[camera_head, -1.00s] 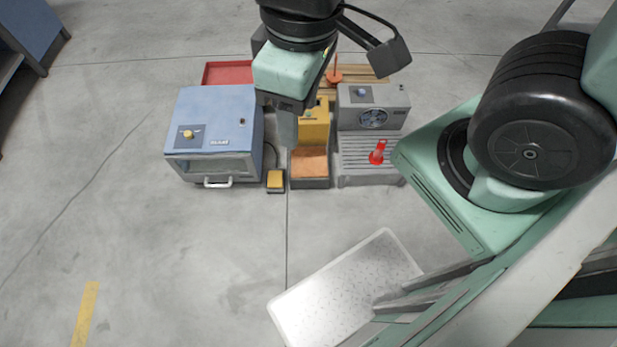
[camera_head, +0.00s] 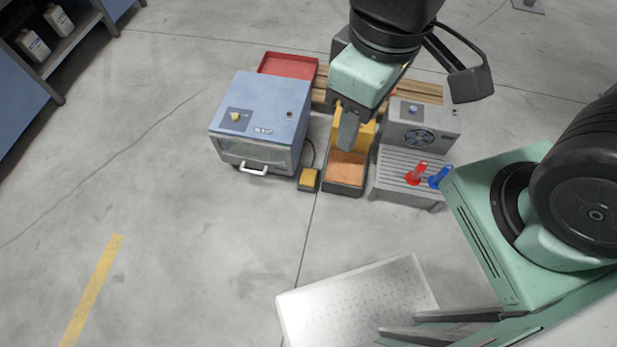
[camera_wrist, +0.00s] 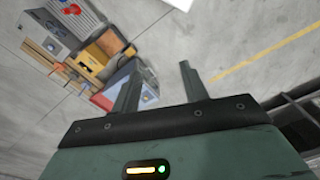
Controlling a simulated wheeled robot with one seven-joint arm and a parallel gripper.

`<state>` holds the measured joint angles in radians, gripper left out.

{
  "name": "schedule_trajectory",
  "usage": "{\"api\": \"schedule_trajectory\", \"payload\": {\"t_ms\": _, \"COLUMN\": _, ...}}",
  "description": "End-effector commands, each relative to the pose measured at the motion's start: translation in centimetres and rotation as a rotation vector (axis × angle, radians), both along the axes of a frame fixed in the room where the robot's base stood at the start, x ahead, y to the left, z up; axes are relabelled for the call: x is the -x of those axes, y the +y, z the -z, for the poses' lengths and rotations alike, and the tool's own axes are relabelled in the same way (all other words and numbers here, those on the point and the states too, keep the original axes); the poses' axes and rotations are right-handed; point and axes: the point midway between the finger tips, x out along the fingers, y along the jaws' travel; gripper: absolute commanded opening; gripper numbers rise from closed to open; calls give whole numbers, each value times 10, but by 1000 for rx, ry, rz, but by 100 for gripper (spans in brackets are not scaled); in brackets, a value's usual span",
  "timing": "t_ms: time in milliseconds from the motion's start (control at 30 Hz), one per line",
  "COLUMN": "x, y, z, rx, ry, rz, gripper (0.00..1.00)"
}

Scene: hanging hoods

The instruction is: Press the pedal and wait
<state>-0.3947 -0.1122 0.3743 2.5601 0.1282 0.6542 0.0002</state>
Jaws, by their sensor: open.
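The pedal (camera_head: 309,179) is a small yellow-topped block on the floor, between the blue cabinet (camera_head: 262,118) and a yellow machine with an orange-brown bed (camera_head: 347,167). My gripper (camera_head: 348,140) hangs empty in front of the yellow machine in the head view, up and to the right of the pedal, and appears apart from it. In the wrist view, my gripper (camera_wrist: 157,82) has its two fingers spread with nothing between them. The blue cabinet also shows there behind the left finger (camera_wrist: 120,88).
A grey fan unit (camera_head: 424,125) with a slatted bench (camera_head: 400,180) stands right, holding a red piece (camera_head: 416,174) and a blue piece (camera_head: 439,178). A red tray (camera_head: 288,65) lies behind. A pale metal plate (camera_head: 350,300) is in front. Floor left of the plate is clear.

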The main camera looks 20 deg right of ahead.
Motion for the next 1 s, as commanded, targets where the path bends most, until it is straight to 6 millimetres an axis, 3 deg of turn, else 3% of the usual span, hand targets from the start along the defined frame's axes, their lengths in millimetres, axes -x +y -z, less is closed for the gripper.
{"api": "schedule_trajectory", "payload": {"t_ms": 33, "x": 0, "y": 0, "z": 0, "rx": 0, "ry": 0, "rz": 0, "gripper": 29}}
{"api": "schedule_trajectory", "payload": {"t_ms": 133, "x": 0, "y": 0, "z": 0, "rx": 0, "ry": 0, "rz": 0, "gripper": 2}}
{"api": "schedule_trajectory", "payload": {"t_ms": 167, "x": 0, "y": 0, "z": 0, "rx": 0, "ry": 0, "rz": 0, "gripper": 0}}
{"api": "schedule_trajectory", "payload": {"t_ms": 1000, "x": 0, "y": 0, "z": 0, "rx": 0, "ry": 0, "rz": 0, "gripper": 0}}
